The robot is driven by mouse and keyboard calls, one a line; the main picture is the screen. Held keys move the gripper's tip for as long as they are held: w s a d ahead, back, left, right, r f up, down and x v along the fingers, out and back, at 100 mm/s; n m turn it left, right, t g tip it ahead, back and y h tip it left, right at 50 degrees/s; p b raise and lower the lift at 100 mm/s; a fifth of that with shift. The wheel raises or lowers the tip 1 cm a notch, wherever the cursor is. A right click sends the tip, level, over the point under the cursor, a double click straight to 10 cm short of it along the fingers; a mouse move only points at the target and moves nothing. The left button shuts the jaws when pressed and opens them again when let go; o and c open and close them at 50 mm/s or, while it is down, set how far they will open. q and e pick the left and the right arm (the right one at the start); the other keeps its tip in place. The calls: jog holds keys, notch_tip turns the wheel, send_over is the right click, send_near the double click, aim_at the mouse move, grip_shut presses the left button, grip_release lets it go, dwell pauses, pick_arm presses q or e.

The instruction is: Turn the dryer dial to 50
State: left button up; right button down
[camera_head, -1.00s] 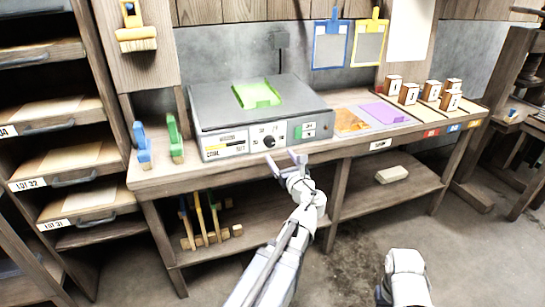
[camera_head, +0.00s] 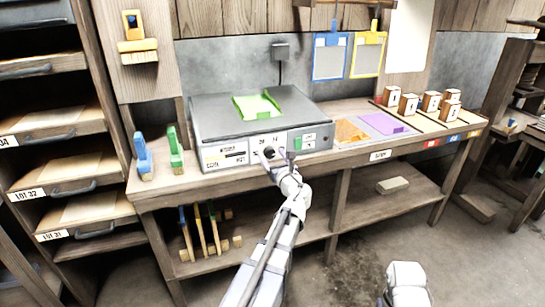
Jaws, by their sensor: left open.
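The dryer (camera_head: 222,118) is a grey box on the workbench with a light front panel and a green piece on top. Its dark round dial (camera_head: 269,152) sits on the front panel between a label and green buttons. My left gripper (camera_head: 277,157) is open right at the dial, with its fingers on either side of it as far as I can see. Whether they touch the dial cannot be told. The numbers around the dial are partly hidden and too small to read. Only part of my right arm shows at the bottom; its gripper is not in view.
A blue tool (camera_head: 143,155) and a green tool (camera_head: 175,148) stand on the bench left of the dryer. Orange and purple sheets (camera_head: 382,123) and several small wooden blocks (camera_head: 409,104) lie to the right. The bench's front edge runs below the dryer.

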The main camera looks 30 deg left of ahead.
pick_arm(q)
jog(key=shift+c, duration=0.2)
grip_shut()
dwell(0.4)
